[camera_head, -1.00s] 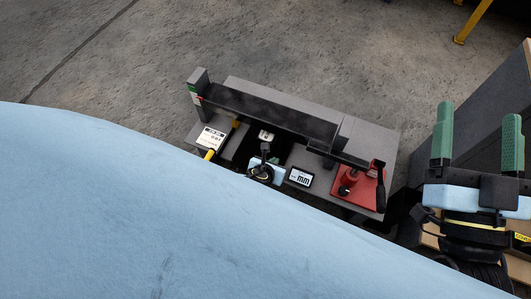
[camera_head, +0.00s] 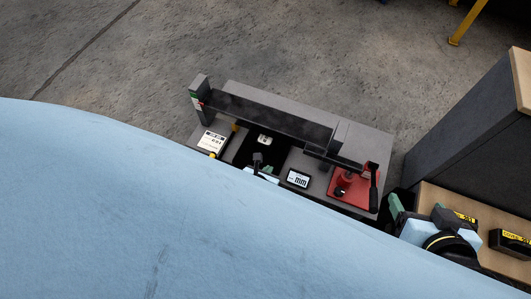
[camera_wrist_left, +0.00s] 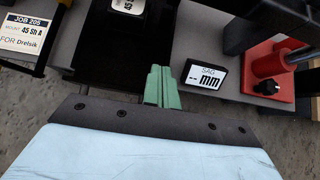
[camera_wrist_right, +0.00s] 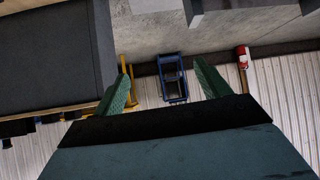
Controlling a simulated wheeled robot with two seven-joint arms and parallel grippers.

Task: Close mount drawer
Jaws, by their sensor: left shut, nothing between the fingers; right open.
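A wooden drawer-like tray (camera_head: 436,196) stands out in front of a dark grey cabinet (camera_head: 455,125) at the right of the head view, and looks open. It holds black blocks with yellow labels (camera_head: 510,242). My right gripper (camera_wrist_right: 162,78) is open and empty in its wrist view. In the head view it is low beside the tray's left end, with one green finger (camera_head: 396,208) showing and the rest hidden by my wrist. My left gripper (camera_wrist_left: 161,85) is shut and empty over the front of the grey fixture (camera_head: 375,140). Its fingers barely show in the head view.
The fixture carries a beam, a red block (camera_head: 350,188), a "SAG mm" display (camera_head: 298,179) and a job card (camera_head: 211,143). The right wrist view shows a blue frame (camera_wrist_right: 173,78) and a red object (camera_wrist_right: 243,57). Open floor lies behind the fixture.

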